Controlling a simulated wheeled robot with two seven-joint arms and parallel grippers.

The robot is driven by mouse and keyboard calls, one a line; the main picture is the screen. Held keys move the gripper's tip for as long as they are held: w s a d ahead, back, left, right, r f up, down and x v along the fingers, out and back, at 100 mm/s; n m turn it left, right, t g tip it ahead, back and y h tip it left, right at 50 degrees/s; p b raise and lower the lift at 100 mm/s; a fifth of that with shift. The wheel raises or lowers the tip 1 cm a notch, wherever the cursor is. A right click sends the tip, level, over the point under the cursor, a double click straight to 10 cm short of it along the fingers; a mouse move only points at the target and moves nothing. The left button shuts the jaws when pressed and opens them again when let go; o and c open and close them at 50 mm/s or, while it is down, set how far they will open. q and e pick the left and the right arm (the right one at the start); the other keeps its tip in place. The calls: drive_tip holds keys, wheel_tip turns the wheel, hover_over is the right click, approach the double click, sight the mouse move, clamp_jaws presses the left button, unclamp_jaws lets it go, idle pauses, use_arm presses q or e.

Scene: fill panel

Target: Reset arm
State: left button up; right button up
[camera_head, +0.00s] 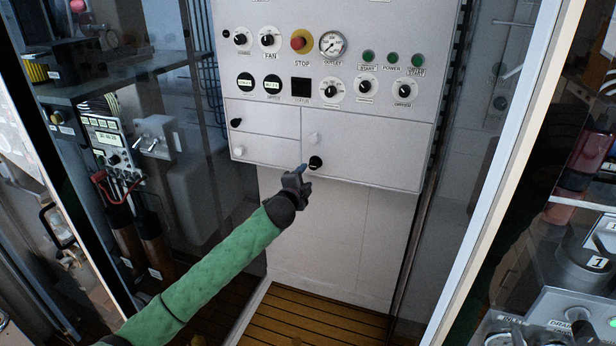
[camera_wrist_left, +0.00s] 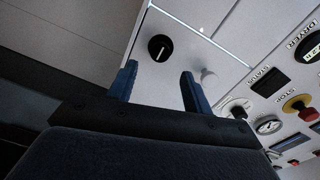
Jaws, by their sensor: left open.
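My left arm, in a green sleeve, reaches in from the lower left in the head view. Its dark left gripper (camera_head: 300,172) is in front of the lower edge of the white control panel (camera_head: 370,150), close to a black knob (camera_head: 316,163). In the left wrist view the two blue fingers of the left gripper (camera_wrist_left: 156,88) stand apart with nothing between them. The black knob (camera_wrist_left: 160,48) shows beyond the fingertips, and a white knob (camera_wrist_left: 208,76) is beside the right finger. I cannot tell whether the gripper touches the panel. My right gripper is not in view.
The panel holds a red stop button (camera_head: 301,41), a gauge (camera_head: 332,43), green buttons (camera_head: 368,56) and several dials. Racks with equipment (camera_head: 108,140) stand at the left, and a console (camera_head: 580,300) at the lower right. A slatted floor (camera_head: 310,322) shows below the panel.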

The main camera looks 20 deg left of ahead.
use_arm(q)
drive_tip(key=s+a+f+n+g+y, duration=0.1)
drive_tip(key=a+f+n+g+y, duration=0.25)
drive_tip(key=f+n, duration=0.55)
drive_tip(key=s+d+f+n+g+h, duration=0.1)
drive_tip(key=s+d+f+g, duration=0.1)
drive_tip(key=s+f, duration=0.5)
drive_tip(key=s+d+f+n+g, duration=0.15)
drive_tip(key=s+f, duration=0.25)
drive_tip(key=f, duration=0.7)
drive_tip(key=s+d+f+g+h, duration=0.1)
drive_tip(key=s+d+f+g, duration=0.15)
drive_tip(key=s+f, duration=0.45)
drive_tip(key=s+d+f+g, duration=0.2)
drive_tip(key=s+f, duration=0.6)
drive_tip(key=s, duration=0.5)
drive_tip(key=s+d+f+n+g+h, duration=0.1)
drive_tip(key=s+d+f+g, duration=0.1)
drive_tip(key=s+f, duration=0.7)
drive_tip(key=s+d+f+n+g, duration=0.1)
drive_tip(key=s+d+f, duration=0.3)
drive_tip(key=s+f, duration=0.5)
drive_tip(key=s+g, duration=0.1)
drive_tip(key=s, duration=0.8)
drive_tip(key=shift+f+g, duration=0.25)
drive_tip(key=shift+g, duration=0.1)
